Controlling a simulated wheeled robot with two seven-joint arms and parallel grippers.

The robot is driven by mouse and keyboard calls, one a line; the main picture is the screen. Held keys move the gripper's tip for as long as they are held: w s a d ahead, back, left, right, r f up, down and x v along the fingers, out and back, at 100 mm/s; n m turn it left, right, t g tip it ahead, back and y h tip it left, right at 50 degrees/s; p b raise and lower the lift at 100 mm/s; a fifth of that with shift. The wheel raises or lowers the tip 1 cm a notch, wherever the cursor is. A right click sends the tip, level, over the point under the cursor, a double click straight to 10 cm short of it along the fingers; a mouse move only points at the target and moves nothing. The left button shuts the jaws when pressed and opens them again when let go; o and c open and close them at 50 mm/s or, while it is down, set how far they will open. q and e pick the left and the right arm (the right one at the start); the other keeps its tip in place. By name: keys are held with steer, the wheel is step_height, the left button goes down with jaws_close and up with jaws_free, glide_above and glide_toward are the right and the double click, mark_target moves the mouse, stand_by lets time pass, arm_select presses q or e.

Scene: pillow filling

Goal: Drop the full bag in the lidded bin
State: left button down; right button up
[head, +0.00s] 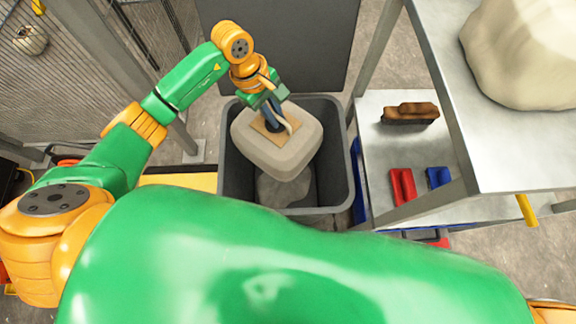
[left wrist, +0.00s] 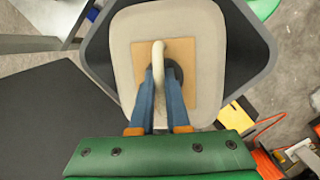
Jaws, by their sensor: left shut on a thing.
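A plump beige bag (head: 262,152) with a tan patch and a pale handle hangs from my left gripper (head: 277,122). The bag is over the opening of the dark grey bin (head: 345,185); how deep it sits is hard to tell. The bin's dark lid (head: 300,50) appears to stand open behind it. In the left wrist view, the blue fingers of my left gripper (left wrist: 160,75) are closed about the handle on the bag (left wrist: 205,50), with the bin rim (left wrist: 255,62) around it. My right gripper is not in view.
At right stands a metal shelf (head: 515,150) with a large pale sack (head: 530,50) on top. A brown brush (head: 410,113), a red block (head: 402,186) and a blue block (head: 438,177) lie on its lower level. A grey shape (head: 285,190) shows inside the bin.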

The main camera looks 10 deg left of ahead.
arm_select(q)
steer(key=shift+f, duration=0.75)
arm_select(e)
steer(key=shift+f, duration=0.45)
arm_select(q)
steer(key=c, duration=0.8)
jaws_free()
steer(key=shift+r, duration=0.1)
steer(key=v, duration=0.7)
steer(key=shift+b, duration=0.3)
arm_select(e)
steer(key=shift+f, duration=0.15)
arm_select(q)
steer(key=shift+s, duration=0.1)
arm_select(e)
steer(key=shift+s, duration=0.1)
